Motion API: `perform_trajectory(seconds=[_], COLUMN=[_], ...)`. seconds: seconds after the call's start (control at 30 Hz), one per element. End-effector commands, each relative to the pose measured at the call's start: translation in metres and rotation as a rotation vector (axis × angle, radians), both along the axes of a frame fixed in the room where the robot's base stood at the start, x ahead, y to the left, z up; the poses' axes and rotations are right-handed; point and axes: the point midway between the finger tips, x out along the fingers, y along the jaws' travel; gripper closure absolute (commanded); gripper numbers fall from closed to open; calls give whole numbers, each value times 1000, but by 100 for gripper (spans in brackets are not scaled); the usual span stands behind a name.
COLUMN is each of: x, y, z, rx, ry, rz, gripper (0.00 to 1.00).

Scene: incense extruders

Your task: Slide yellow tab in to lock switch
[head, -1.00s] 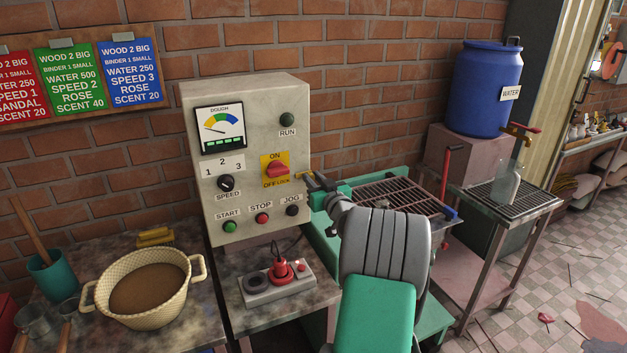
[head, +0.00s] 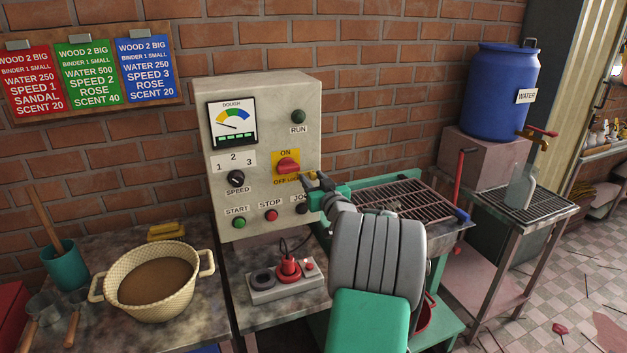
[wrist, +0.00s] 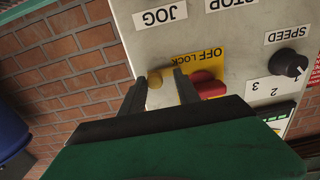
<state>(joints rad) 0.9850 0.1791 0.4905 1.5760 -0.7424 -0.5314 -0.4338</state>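The red switch knob (head: 288,166) sits on a yellow plate marked ON and OFF LOCK on the grey control box (head: 222,190). The small yellow tab (head: 307,176) is at the plate's right side, partly hidden by my gripper (head: 318,182). In the wrist view, the yellow tab (wrist: 154,78) shows between the two dark fingers of my gripper (wrist: 160,90), nearer the left finger. The fingers are apart, and I cannot tell whether one touches the tab. The red knob (wrist: 207,86) is just right of the right finger.
START, STOP and JOG buttons line the box's lower front, with JOG (head: 301,208) close below my gripper. A metal grate (head: 395,200) lies right of the box, and a basket (head: 118,300) stands at left.

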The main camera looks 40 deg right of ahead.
Motion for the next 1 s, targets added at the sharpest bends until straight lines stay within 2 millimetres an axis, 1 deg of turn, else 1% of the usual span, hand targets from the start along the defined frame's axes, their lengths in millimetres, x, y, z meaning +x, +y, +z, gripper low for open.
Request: perform_trajectory(seconds=[0.3, 0.37, 0.6, 0.7, 0.8, 1.0], x=[-4, -11, -56, -68, -74, -74], y=[-1, 1, 19, 24, 27, 27], z=[0, -1, -2, -1, -1, 0], rx=[-1, -1, -2, -2, -1, -1], ry=[-1, 0, -2, 0, 0, 0], rz=[-5, -5, -6, -4, -3, -2], gripper=[58, 58, 58, 58, 58, 58])
